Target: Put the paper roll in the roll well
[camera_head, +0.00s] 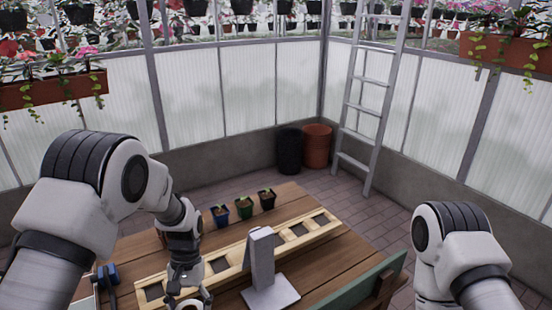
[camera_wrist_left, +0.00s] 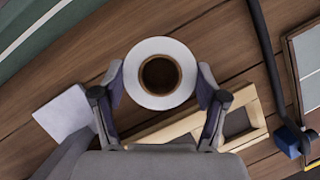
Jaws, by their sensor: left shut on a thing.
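The paper roll (camera_wrist_left: 160,99), white with a brown core, is seen end-on between the two fingers of my left gripper (camera_wrist_left: 160,86) in the left wrist view. The fingers are shut on it from both sides. In the head view my left gripper (camera_head: 188,295) hangs over the table's near left part, with a bit of the roll showing at the bottom edge. A pale wooden frame (camera_head: 238,258) with several square wells lies on the table just beyond; it shows in the wrist view too (camera_wrist_left: 184,128). I cannot tell which opening is the roll well. My right gripper is out of view.
A pale grey upright stand (camera_head: 262,262) on a flat base stands right of my left gripper. Small potted seedlings (camera_head: 244,208) stand behind the frame. A blue clamp-like thing (camera_head: 107,275) lies at left.

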